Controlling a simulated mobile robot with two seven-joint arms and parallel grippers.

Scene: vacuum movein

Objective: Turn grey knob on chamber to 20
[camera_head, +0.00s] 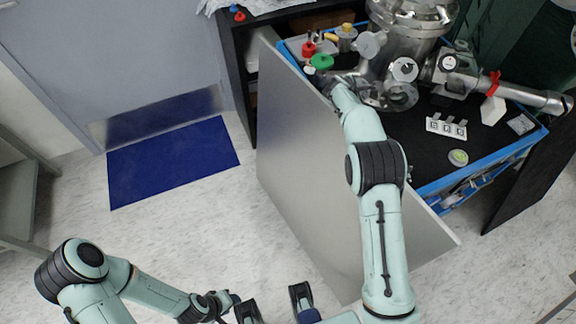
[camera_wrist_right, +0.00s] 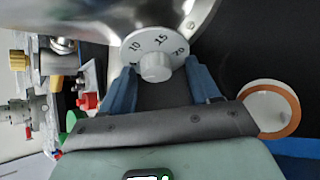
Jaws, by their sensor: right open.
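The metal chamber (camera_head: 412,20) stands on the black bench top, and its curved shiny wall (camera_wrist_right: 110,18) fills the top of the right wrist view. A pale grey knob (camera_wrist_right: 155,67) sits on a round dial (camera_wrist_right: 140,40) marked 10, 15 and 20. My right gripper (camera_wrist_right: 162,76) is open, with its two blue fingers on either side of the knob and visible gaps to it. In the head view, the right gripper (camera_head: 335,84) is partly hidden by its own wrist beside the chamber. My left gripper (camera_head: 273,302) is open and empty at the bottom, over the floor.
Red and green caps (camera_head: 321,62) and small bottles stand left of the chamber. A metal pipe (camera_head: 530,97) juts right. A labelled white block (camera_head: 446,127) and a small round tin (camera_head: 458,157) lie on the bench top. A large grey panel (camera_head: 300,170) stands in front.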

